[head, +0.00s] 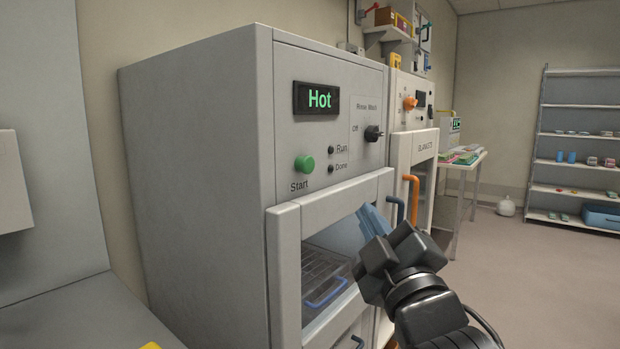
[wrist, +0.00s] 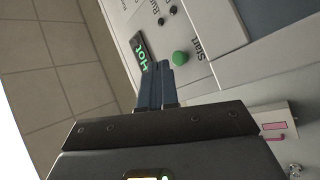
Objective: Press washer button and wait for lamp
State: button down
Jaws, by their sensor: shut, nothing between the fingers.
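The washer (head: 205,180) is a grey cabinet with a control panel on its upper front. Its green Start button (head: 304,163) sits at the panel's lower left; it also shows in the wrist view (wrist: 180,58). The Run lamp (head: 331,150) and the Done lamp (head: 331,169) are both dark. The display (head: 316,99) reads "Hot" in green. My gripper (head: 369,217) is shut and empty, in front of the washer door, below and right of the button. In the wrist view the blue fingertips (wrist: 159,68) appear beside the button; contact cannot be told.
The washer door (head: 330,215) is closed, with a rack visible behind its window. A blanket cabinet (head: 412,150) with an orange handle stands to the right. A side table (head: 462,165) and shelves (head: 580,130) are farther back. Open floor lies at right.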

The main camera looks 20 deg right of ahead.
notch_tip(320, 180, up, 5)
jog(key=w+d+n+b, duration=0.1)
jog(key=w+d+n, duration=0.1)
jog(key=n, duration=0.1)
jog(key=shift+w+d+t+h, duration=0.2)
jog(key=shift+d+t+h, duration=0.05)
jog(key=shift+t+h, duration=0.05)
jog(key=b, duration=0.1)
send_near(314, 160)
jog(key=shift+w+d+r, duration=0.35)
jog(key=shift+w+r, duration=0.1)
jog(key=shift+w, duration=0.25)
jog(key=shift+w+d+r, duration=0.4)
jog(key=shift+w+r, duration=0.05)
jog(key=shift+w, duration=0.25)
jog(key=shift+w+d+r, duration=0.35)
jog(key=shift+w+r, duration=0.1)
jog(key=shift+w, duration=0.2)
jog(key=shift+w+a, duration=0.1)
jog(key=shift+w, duration=0.05)
dwell(0.4)
jog(key=shift+w+a, duration=0.1)
jog(key=shift+w, duration=0.1)
